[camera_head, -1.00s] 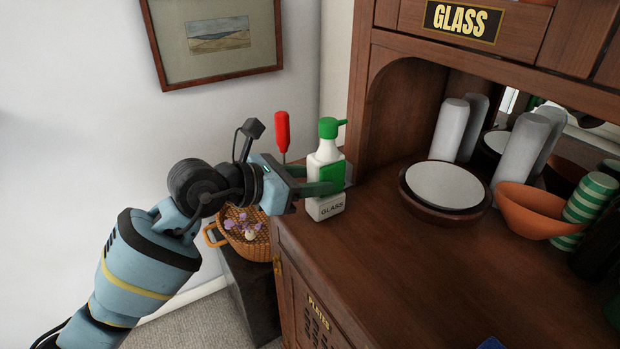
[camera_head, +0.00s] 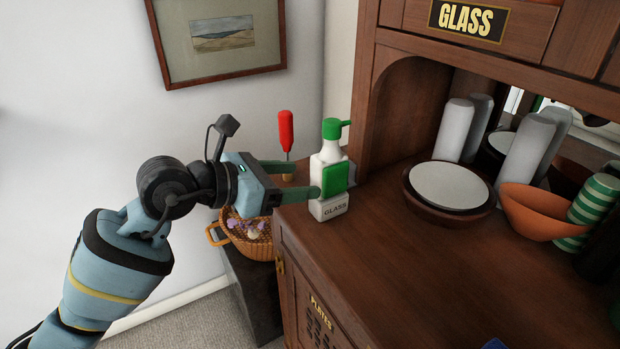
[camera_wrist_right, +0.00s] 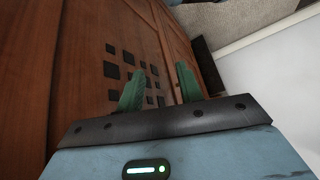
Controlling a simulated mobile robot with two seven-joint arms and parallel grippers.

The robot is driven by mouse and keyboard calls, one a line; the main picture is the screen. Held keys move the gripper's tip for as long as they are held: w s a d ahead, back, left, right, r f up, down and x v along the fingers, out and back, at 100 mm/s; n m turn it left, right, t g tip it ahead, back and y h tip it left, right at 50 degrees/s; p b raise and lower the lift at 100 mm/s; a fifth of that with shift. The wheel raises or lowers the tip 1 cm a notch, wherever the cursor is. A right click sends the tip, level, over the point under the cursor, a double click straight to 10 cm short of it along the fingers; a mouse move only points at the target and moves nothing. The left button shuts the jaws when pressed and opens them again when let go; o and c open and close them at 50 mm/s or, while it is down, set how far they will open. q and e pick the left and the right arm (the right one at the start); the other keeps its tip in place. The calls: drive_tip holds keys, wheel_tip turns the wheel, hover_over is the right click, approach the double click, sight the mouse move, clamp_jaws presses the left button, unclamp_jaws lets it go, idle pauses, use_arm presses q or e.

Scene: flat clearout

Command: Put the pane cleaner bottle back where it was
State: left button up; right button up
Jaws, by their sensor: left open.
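The pane cleaner bottle (camera_head: 331,170) is white with a green label, a green spray top and the word GLASS low on its front. It stands upright on the left end of the wooden cabinet top (camera_head: 400,250). My left gripper (camera_head: 318,180) is open, its green fingers reaching toward the bottle from the left. The near fingertip is close to the bottle's left side; I cannot tell whether it touches. My right gripper (camera_wrist_right: 160,85) shows only in the right wrist view, its two fingers apart and nothing between them, in front of a wooden panel with dark square holes.
A red-handled tool (camera_head: 286,132) stands behind the left gripper. A wicker basket (camera_head: 250,240) sits lower, left of the cabinet. A round tray with a pale top (camera_head: 448,186), an orange bowl (camera_head: 532,212) and several glasses stand to the right.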

use_arm(q)
drive_tip(key=v, duration=0.7)
drive_tip(key=shift+s+a, duration=0.25)
drive_tip(key=shift+a, duration=0.05)
drive_tip(key=s+d+f+n+h, duration=0.3)
drive_tip(key=s+f+n+h, duration=0.35)
drive_tip(key=f+n, duration=0.25)
drive_tip(key=s+a+f+n+t+y, duration=0.35)
drive_tip(key=f+n, duration=0.25)
drive_tip(key=n, duration=0.2)
drive_tip(key=s+a+f+n+t+y, duration=0.2)
drive_tip(key=f+n+y, duration=0.3)
drive_tip(key=f+n, duration=0.3)
drive_tip(key=s+a+f+n+t+y, duration=0.3)
drive_tip(key=f+n+y, duration=0.15)
drive_tip(key=n, duration=0.45)
drive_tip(key=s+a+f+n+g+y, duration=0.1)
drive_tip(key=s+f+n+g, duration=0.4)
drive_tip(key=s+f, duration=0.4)
drive_tip(key=s+a+f+n+g+y, duration=0.1)
drive_tip(key=s+f+n+g, duration=0.4)
drive_tip(key=s+f, duration=0.5)
drive_tip(key=s+n+y, duration=0.1)
drive_tip(key=s, duration=0.7)
drive_tip(key=shift+a+n, duration=0.3)
